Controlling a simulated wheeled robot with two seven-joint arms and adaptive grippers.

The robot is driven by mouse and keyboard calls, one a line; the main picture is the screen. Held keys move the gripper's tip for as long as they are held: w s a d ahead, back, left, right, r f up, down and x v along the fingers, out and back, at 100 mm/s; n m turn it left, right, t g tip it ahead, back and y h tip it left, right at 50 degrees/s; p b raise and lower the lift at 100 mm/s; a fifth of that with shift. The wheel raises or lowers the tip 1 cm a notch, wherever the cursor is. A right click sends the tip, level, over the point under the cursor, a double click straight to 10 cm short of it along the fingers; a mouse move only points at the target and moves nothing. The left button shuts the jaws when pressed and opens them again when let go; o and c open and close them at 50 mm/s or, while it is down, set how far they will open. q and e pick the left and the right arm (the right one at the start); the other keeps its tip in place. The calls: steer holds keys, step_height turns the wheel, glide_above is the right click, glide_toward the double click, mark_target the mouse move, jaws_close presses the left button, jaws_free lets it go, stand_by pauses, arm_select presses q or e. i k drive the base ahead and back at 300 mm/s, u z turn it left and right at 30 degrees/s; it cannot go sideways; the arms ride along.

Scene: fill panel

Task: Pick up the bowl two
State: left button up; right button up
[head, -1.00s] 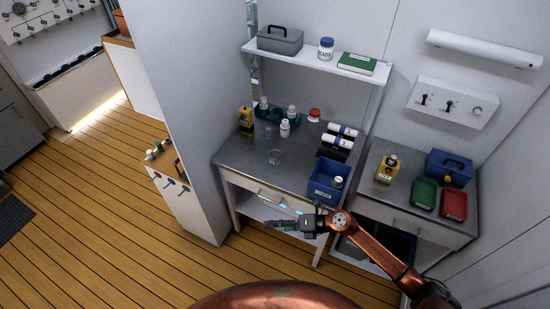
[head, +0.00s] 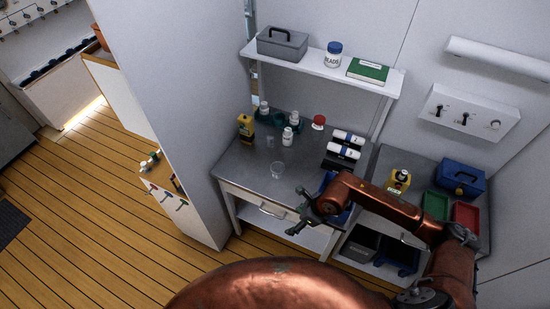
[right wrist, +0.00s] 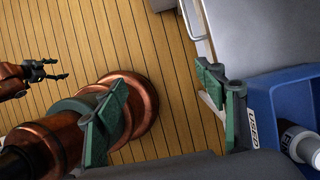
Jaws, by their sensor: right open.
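A small clear glass vessel (head: 277,170) stands on the grey tabletop near its front edge in the head view. A second, fainter clear vessel (head: 270,142) is behind it. No label marks either as bowl two. My right gripper (head: 298,211) is open and empty at the bench's front edge, nearer to me than the front vessel and apart from it. In the right wrist view its spread green fingers (right wrist: 160,78) have only floor and bench edge between them. My left gripper (right wrist: 45,70) shows small at the left of that view; its jaw state is unclear.
A blue bin marked USED (right wrist: 262,100), holding a bottle (right wrist: 300,145), is beside my right gripper. A shelf (head: 325,74) overhangs the bench. The tabletop's left front is clear.

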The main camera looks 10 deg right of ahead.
mark_target(277, 168)
steer(key=i, duration=0.95)
